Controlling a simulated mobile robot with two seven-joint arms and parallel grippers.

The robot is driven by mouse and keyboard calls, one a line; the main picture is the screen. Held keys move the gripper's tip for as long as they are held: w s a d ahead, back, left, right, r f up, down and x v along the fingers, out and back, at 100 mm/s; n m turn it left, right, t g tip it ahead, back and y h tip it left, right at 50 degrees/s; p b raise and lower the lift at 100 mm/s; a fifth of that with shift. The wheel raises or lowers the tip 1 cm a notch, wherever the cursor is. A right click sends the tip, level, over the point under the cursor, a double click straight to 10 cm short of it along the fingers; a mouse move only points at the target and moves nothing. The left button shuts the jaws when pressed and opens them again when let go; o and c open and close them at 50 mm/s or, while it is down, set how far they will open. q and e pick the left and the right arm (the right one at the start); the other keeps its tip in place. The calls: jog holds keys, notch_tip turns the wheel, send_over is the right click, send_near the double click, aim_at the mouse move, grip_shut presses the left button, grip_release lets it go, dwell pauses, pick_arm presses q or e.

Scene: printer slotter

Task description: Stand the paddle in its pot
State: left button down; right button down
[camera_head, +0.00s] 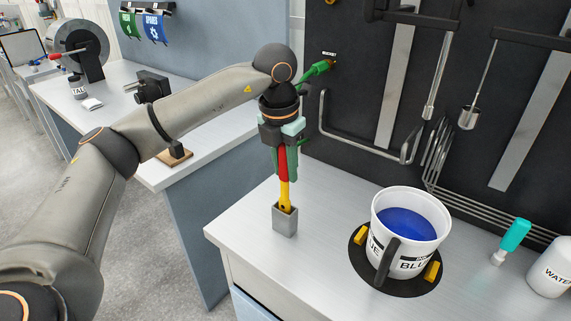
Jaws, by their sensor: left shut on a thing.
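My left gripper (282,152) points straight down over the near-left part of the bench top and is shut on the paddle (285,190). The paddle is upright, with a red upper part and a yellow lower part. Its top is hidden between the fingers. The small grey square pot (285,222) stands on the bench near its left edge, directly below. The paddle's yellow lower end shows at the pot's mouth and seems to be inside it; how deep it sits is hidden. My right gripper is not in view.
A white jug with blue contents (410,204) stands right of the pot on a black round base (358,262) with yellow blocks. A teal-handled tool (515,235) and a white water bottle (552,268) are farther right. Tools and rails hang on the dark back panel (345,90).

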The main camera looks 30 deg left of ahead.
pick_arm(q)
jog(key=c, duration=0.6)
grip_release()
jog(key=shift+r, duration=0.1)
jog(key=r, duration=0.4)
jog(key=s+r+p, duration=0.1)
jog(key=r, duration=0.3)
jog(key=r+p, duration=0.1)
jog(key=r, duration=0.3)
jog(key=shift+s+r, duration=0.15)
jog(key=shift+s, duration=0.1)
